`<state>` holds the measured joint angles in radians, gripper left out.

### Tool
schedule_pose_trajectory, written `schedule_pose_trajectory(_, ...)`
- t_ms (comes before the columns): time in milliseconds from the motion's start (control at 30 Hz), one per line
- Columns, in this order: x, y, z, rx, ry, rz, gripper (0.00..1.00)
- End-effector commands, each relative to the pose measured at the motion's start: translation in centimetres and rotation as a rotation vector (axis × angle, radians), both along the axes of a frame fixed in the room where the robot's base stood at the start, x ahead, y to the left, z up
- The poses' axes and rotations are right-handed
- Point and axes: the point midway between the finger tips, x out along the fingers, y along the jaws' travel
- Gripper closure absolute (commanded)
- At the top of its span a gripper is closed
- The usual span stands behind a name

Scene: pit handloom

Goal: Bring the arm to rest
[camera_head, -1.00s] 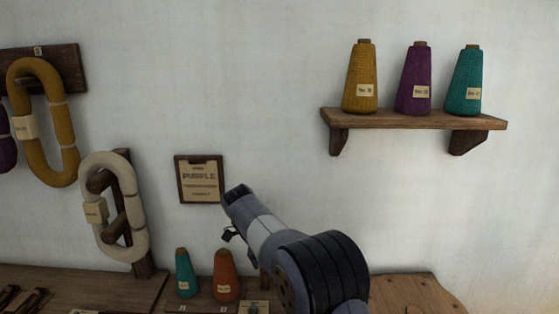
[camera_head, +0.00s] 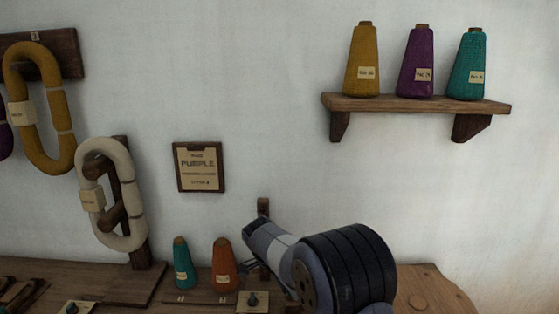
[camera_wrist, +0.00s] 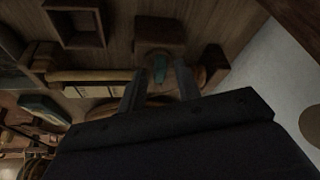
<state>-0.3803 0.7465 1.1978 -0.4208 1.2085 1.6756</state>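My arm (camera_head: 345,268) reaches in from the bottom right of the head view, bent over the wooden bench. My gripper is mostly hidden behind the wrist there. In the wrist view my gripper (camera_wrist: 160,88) shows two fingers standing apart with nothing held between them. A small teal thing (camera_wrist: 160,68) shows beyond the gap, apart from the fingers as far as I can tell.
A teal cone (camera_head: 182,264) and an orange cone (camera_head: 224,266) stand on the bench (camera_head: 120,290) left of my wrist. A shelf (camera_head: 415,104) holds three yarn cones. Skeins hang at left near a PURPLE card (camera_head: 199,167). The wall above my arm is clear.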

Motion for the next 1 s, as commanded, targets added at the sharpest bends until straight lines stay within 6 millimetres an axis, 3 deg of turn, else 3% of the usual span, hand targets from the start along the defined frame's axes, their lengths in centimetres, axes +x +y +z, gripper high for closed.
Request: schedule_pose_trajectory(1000, -0.33, -0.45, 0.29, 0.000, 0.000, 0.808, 0.68)
